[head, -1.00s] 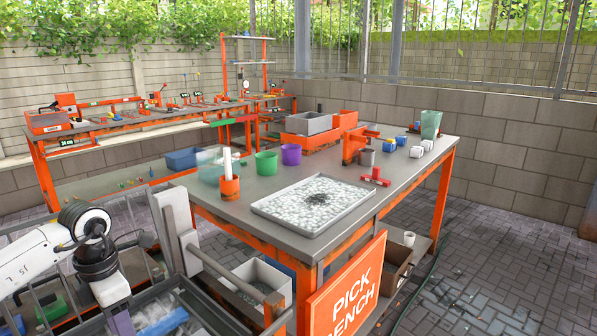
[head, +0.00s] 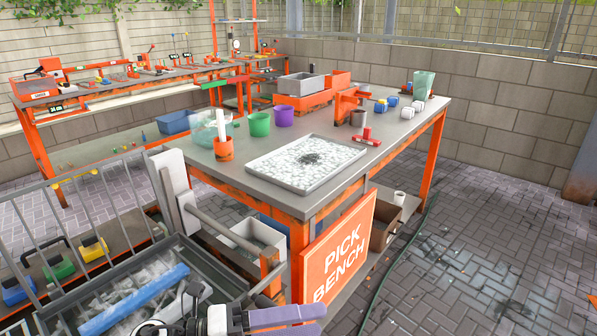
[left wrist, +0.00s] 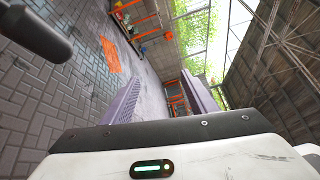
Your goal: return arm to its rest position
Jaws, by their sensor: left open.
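My left gripper (head: 316,319) is at the bottom edge of the head view, its two purple-grey fingers pointing right. It is in front of the pick bench's orange sign and beside the grey crate. In the left wrist view the fingers of my left gripper (left wrist: 160,85) stand apart with nothing between them. Past them the wrist view shows paving, orange frames and a roof, tilted on their side. Most of my left arm is cut off below the head view. My right gripper is in neither view.
The pick bench (head: 235,182) stands ahead, with a tray of pale pieces (head: 290,172), green cup (head: 259,125) and purple cup (head: 284,117) on it. The orange sign (head: 340,250) hangs on its front. A grey crate with a blue bar (head: 135,298) is lower left. Paving at right is open.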

